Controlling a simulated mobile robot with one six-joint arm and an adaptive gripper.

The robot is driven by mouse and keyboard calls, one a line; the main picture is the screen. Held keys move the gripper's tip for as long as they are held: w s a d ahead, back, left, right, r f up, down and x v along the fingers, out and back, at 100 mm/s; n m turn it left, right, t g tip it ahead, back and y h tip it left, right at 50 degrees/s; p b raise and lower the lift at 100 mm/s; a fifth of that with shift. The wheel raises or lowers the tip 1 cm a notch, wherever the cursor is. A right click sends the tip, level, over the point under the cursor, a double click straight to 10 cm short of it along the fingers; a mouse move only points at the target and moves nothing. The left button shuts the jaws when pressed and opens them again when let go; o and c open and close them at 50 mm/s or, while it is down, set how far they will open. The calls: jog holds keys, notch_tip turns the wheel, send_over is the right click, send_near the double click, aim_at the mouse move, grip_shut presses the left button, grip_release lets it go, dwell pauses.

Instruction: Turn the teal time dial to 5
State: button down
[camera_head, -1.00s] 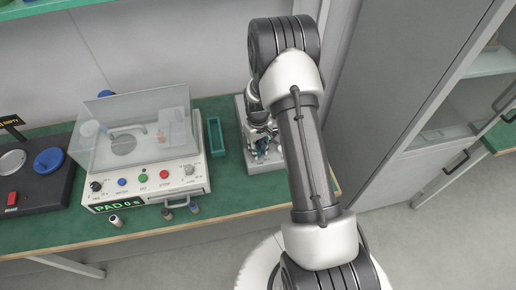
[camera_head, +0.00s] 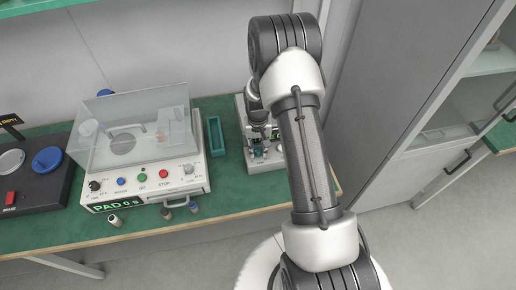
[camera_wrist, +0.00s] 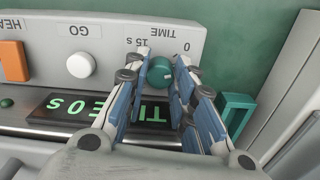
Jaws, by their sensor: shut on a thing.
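The teal time dial (camera_wrist: 160,70) sits on the sloped front panel of a grey device (camera_wrist: 120,32). Its scale reads upside down in the wrist view, with 0 and 15 s beside the word TIME. A pale mark shows on the dial's right side. My gripper (camera_wrist: 163,74) is shut on the dial, one blue-padded finger on each side. The green display (camera_wrist: 75,106) seems to read TIME 0 S, partly hidden by a finger. In the head view my gripper (camera_head: 260,143) is over the device (camera_head: 267,164), and my arm hides part of it.
A white GO button (camera_wrist: 81,65) and an orange square (camera_wrist: 13,62) share the panel. A teal tray (camera_head: 215,136) stands beside the device. A machine with a clear lid (camera_head: 133,130) is farther left on the green bench (camera_head: 230,175). A grey cabinet stands at right.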

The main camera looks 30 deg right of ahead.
jog(key=m, duration=0.6)
jog(key=shift+b, duration=0.35)
jog(key=m, duration=0.6)
jog(key=shift+w, duration=0.1)
jog(key=shift+m, duration=0.3)
jog(key=c, duration=1.3)
grip_release()
jog(key=shift+r, duration=0.1)
jog(key=shift+w, duration=0.1)
